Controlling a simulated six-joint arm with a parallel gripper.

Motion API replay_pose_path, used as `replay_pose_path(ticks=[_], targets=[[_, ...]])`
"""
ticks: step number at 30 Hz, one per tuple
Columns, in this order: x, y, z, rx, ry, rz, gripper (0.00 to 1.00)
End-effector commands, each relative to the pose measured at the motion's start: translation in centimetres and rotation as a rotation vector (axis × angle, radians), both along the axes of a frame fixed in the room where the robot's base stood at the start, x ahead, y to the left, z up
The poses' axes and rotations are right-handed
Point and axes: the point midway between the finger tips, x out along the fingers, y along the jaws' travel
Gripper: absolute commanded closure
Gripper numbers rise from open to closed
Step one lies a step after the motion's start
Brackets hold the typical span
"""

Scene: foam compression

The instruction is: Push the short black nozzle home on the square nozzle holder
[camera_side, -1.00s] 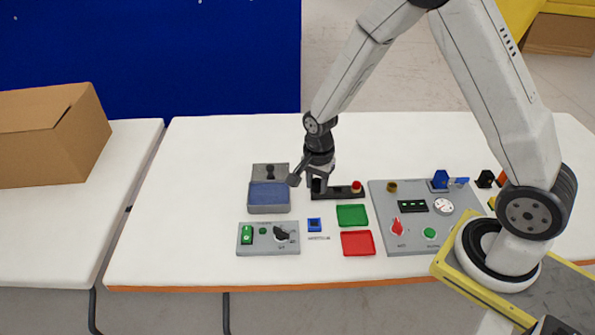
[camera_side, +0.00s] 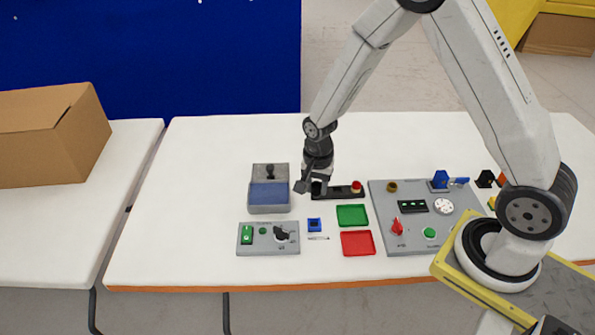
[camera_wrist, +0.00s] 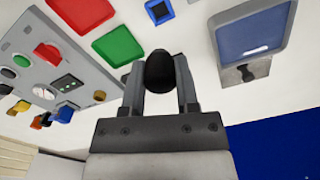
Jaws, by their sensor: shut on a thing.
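My gripper (camera_side: 311,188) is low over the left end of a black bar (camera_side: 335,192) in the side view. In the wrist view my gripper (camera_wrist: 160,75) is shut on a black, round-ended piece (camera_wrist: 160,69), which looks like the short black nozzle. Its lower part is hidden, and I cannot tell if it stands free of the bar. A small blue square with a dark centre (camera_side: 314,224), possibly the square nozzle holder, lies on the table in front of my gripper. It also shows at the top of the wrist view (camera_wrist: 159,11).
A grey box with a blue pad (camera_side: 268,196) stands left of my gripper. A green tray (camera_side: 351,215) and a red tray (camera_side: 358,243) lie to the front right. A grey control panel (camera_side: 410,240) is further right, a switch box (camera_side: 268,247) front left.

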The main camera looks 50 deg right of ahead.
Motion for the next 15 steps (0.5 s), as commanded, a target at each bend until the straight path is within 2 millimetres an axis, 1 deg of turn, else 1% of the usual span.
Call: replay_pose_path(ticks=[9,15], targets=[[0.0,-0.1,-2.1,0.000,0.001,0.324,1.00],[0.0,-0.1,-3.2,0.001,0.000,0.497,1.00]])
